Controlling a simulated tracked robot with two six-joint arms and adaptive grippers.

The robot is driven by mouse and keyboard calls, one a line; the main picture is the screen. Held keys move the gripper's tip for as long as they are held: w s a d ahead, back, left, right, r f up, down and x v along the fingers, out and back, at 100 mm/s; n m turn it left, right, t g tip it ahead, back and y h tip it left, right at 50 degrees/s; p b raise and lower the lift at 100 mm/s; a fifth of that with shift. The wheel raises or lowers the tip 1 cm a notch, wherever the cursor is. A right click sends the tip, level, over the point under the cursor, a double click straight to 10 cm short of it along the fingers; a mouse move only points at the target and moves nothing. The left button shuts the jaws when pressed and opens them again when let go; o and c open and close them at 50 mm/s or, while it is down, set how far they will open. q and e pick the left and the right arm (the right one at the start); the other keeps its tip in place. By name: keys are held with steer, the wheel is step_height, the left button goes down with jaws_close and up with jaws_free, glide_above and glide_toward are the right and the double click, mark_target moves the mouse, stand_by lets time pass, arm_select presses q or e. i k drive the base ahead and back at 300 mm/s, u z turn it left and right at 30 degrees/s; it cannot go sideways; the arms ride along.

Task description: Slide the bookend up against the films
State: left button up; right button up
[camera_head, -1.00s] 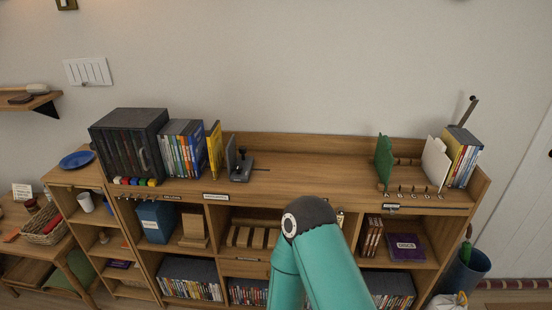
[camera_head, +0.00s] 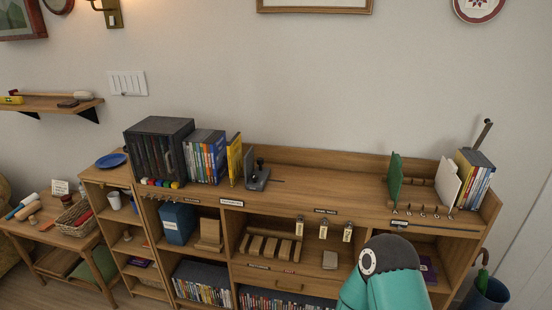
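The bookend (camera_head: 257,178) is a dark grey metal piece with an upright plate and a flat base with a knob. It stands on the shelf top, right of the films (camera_head: 205,157). The films stand upright in a row beside a dark case, with a yellow one (camera_head: 234,158) at the right end, leaning slightly. A narrow gap seems to lie between the yellow film and the bookend's plate. A teal arm link of mine shows at the bottom right. Neither of my grippers is in view.
The shelf top (camera_head: 325,188) is clear between the bookend and a green divider (camera_head: 395,177). A white divider (camera_head: 447,183) and more films (camera_head: 474,179) stand at the right end. A dark case (camera_head: 159,150) stands at the left. A low back rail runs behind.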

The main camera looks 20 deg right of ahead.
mark_target(263, 174)
steer(key=z, duration=0.1)
steer(key=i, duration=1)
steer(key=u, duration=0.05)
